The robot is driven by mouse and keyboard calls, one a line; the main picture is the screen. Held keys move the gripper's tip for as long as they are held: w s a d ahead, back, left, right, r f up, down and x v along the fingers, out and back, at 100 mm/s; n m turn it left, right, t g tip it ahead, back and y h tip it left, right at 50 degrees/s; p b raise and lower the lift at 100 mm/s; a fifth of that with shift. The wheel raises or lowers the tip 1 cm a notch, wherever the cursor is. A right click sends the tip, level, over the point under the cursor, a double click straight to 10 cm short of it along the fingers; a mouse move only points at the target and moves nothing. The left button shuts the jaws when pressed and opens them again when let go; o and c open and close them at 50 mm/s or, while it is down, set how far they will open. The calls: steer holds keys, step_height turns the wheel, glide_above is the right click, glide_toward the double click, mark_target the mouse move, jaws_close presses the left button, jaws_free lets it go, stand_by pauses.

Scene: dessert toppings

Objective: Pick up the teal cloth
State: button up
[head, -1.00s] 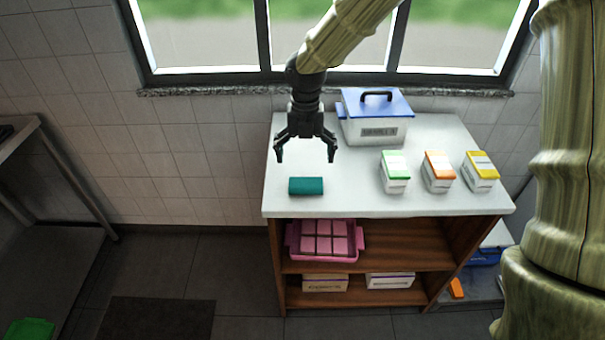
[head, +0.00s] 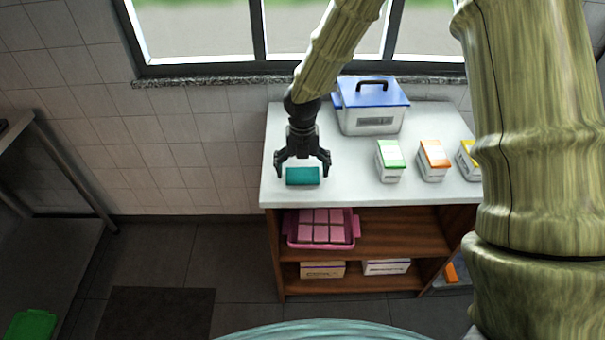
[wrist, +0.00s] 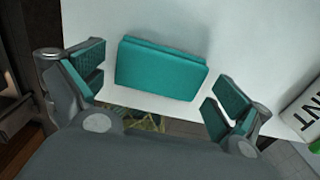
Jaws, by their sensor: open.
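The teal cloth (head: 303,176) is a folded block lying on the white top of the cabinet, near its front left edge. In the wrist view the cloth (wrist: 160,69) lies just ahead of and between the fingertips. My gripper (head: 302,172) is open, pointing down just above and around the cloth in the head view. In the wrist view the fingers of my gripper (wrist: 160,83) stand apart on either side of the cloth, and neither is seen touching it.
A blue-lidded container (head: 371,105) stands behind to the right. Tubs with green (head: 390,160), orange (head: 433,160) and yellow (head: 467,160) lids stand to the right. A pink tray (head: 321,228) sits on the shelf below. The top is clear between the cloth and the tubs.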

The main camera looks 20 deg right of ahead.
steer(key=shift+f, duration=0.6)
steer(key=shift+s, duration=0.1)
steer(key=c, duration=0.9)
steer(key=shift+o, duration=0.2)
steer(key=shift+r, duration=0.85)
steer(key=shift+r+b, duration=0.5)
steer(key=shift+r, duration=0.4)
steer(key=s+r+b, duration=0.1)
steer(key=s+b, duration=0.2)
steer(key=s, duration=1.3)
steer(key=shift+a+r, duration=0.25)
steer(key=shift+a, duration=0.15)
